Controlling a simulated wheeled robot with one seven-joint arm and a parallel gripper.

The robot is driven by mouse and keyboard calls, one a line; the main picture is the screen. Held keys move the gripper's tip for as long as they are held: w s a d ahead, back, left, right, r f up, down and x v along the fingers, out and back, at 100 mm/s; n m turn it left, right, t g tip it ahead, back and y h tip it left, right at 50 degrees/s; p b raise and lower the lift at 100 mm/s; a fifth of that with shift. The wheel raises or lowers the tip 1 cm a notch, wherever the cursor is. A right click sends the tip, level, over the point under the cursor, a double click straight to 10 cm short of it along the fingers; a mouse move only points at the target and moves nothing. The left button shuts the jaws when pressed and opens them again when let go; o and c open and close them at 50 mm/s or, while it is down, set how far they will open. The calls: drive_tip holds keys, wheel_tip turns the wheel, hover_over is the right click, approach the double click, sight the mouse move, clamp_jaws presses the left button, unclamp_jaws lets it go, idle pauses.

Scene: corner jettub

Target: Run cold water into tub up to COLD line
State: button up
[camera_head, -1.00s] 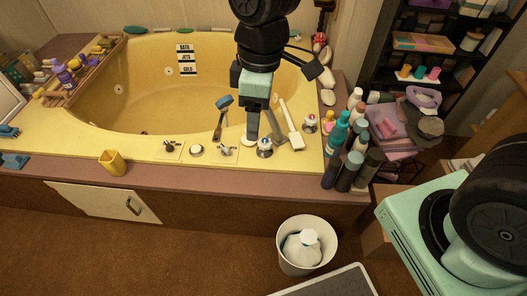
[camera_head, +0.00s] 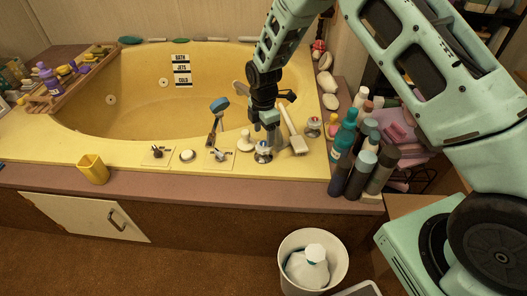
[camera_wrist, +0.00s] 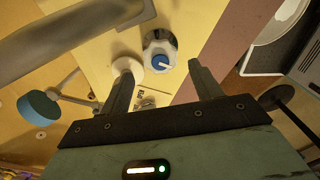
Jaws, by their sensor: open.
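The yellow corner tub (camera_head: 130,90) stands with its inner wall in view, and no water shows in it. Three labels (camera_head: 181,70) are stacked on its far wall; the lowest seems to read COLD. The clear tap knob with a blue cap (camera_head: 263,152) stands on the front deck; it also shows in the wrist view (camera_wrist: 160,57). My gripper (camera_head: 268,128) is just above and behind this knob, pointing down. In the wrist view my gripper (camera_wrist: 160,68) is open, with the knob between and beyond its fingertips; I cannot tell whether they touch. The grey spout (camera_wrist: 70,35) is mostly hidden in the head view.
Another tap knob (camera_head: 313,127) stands to the right, beyond a long-handled brush (camera_head: 297,142). A blue-headed shower piece (camera_head: 219,105) and a white round knob (camera_head: 245,142) are to the left. Bottles (camera_head: 362,168) crowd the right corner. A yellow cup (camera_head: 93,169) stands front left.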

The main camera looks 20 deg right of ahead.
sight(263, 143)
drive_tip(key=m, duration=0.6)
drive_tip(key=shift+a+m+b, duration=0.1)
drive_tip(key=shift+m+b, duration=0.2)
drive_tip(key=shift+b, duration=0.05)
drive_tip(key=shift+f+b, duration=1.7)
drive_tip(key=shift+f, duration=1.8)
